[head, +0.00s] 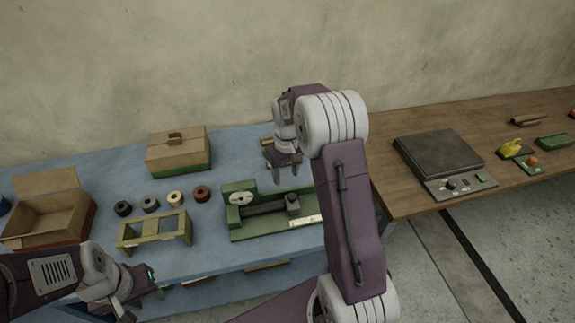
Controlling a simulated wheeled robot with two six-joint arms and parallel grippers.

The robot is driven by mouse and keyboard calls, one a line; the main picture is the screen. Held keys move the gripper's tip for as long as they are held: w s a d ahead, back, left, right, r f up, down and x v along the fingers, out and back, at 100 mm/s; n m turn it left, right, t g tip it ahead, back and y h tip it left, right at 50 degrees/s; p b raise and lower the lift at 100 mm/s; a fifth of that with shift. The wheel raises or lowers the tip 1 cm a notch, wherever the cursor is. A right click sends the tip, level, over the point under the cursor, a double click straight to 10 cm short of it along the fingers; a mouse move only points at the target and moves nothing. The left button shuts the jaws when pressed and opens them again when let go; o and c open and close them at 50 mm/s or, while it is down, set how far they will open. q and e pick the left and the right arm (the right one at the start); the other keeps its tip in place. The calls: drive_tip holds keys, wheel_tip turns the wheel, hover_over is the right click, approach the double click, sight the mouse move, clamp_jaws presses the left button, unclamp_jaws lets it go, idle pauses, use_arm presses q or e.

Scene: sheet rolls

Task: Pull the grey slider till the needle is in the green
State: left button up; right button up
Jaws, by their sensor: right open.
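The green device (275,226) stands on the blue table, with a round white dial (241,198) at its left end. The needle and its zone are too small to read. A dark grey slider block (292,203) sits towards the right end of the device's dark rail (262,209). My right gripper (284,172) is open and empty, pointing down above and behind the slider, apart from it. My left gripper (152,292) is low at the table's front edge, away from the device. Its fingers are too unclear to judge.
On the blue table (225,258) are a green-yellow stand (155,235), several rolls (176,198), a lidded box (178,152) and an open carton (48,208). The wooden table (400,200) at right holds a scale (438,152). My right arm hides the area right of the device.

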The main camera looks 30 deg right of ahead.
sight(292, 196)
drive_tip(key=shift+g, duration=0.3)
drive_tip(key=f, duration=0.3)
drive_tip(key=d+f+p, duration=0.1)
drive_tip(key=f, duration=0.2)
drive_tip(key=s+f+p, duration=0.1)
drive_tip(key=f, duration=0.2)
drive_tip(key=shift+d+f, duration=0.1)
drive_tip(key=shift+d, duration=0.3)
drive_tip(key=shift+f, duration=0.4)
clamp_jaws()
idle(0.4)
